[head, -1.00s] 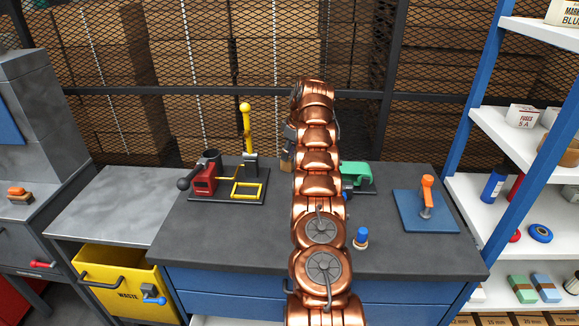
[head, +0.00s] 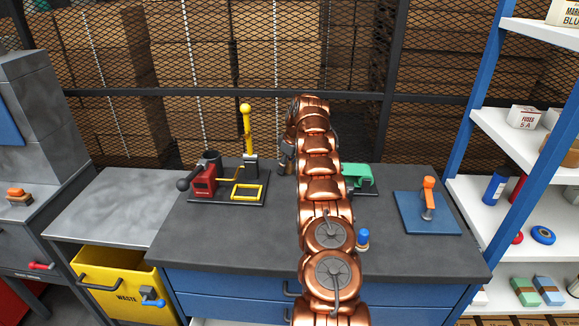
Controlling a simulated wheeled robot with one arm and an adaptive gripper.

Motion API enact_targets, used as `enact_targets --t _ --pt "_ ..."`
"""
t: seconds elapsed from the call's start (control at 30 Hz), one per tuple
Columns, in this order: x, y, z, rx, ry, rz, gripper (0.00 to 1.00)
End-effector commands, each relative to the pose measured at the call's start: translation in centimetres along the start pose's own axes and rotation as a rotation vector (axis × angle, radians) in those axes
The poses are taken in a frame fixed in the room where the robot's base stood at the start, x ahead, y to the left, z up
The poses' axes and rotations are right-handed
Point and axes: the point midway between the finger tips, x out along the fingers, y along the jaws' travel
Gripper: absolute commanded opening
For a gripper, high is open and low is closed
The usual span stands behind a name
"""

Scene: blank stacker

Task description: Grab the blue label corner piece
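No piece clearly reads as a blue label corner piece. A small block with a blue top (head: 549,290) lies on a low shelf at the right, beside a similar block with a green top (head: 525,291); their exact shape is too small to tell. My copper arm rises over the middle of the dark workbench (head: 240,237). Its far end bends down at the left, and a grey part of my gripper (head: 287,156) shows there over the back of the bench. Its fingers are mostly hidden, so I cannot tell whether it is open or holds anything.
On the bench stand a red and yellow device (head: 205,181), a green tool (head: 357,177) partly behind my arm, a small blue-topped item (head: 362,238) and a blue plate with an orange lever (head: 426,212). A yellow waste bin (head: 118,290) is at left. Mesh fencing closes the back.

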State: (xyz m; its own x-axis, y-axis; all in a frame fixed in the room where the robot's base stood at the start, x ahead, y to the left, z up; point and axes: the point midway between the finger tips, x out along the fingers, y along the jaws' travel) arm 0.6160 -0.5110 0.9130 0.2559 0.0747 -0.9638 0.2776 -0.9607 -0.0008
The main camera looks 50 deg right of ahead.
Motion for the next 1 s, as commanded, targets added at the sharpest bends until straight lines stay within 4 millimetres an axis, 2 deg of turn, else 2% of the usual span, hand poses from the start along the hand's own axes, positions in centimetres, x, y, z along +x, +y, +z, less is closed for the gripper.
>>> enact_targets --t 0.07,0.33,0.77,1.0 --pt "-0.01 0.0 -0.02 0.0 0.0 0.0 0.29" --pt "-0.03 0.0 -0.03 0.0 0.0 0.001 0.01" --pt "-0.1 0.0 -0.11 -0.001 0.001 0.001 0.0" --pt "-0.84 0.08 -0.48 -0.003 0.005 0.003 0.0"
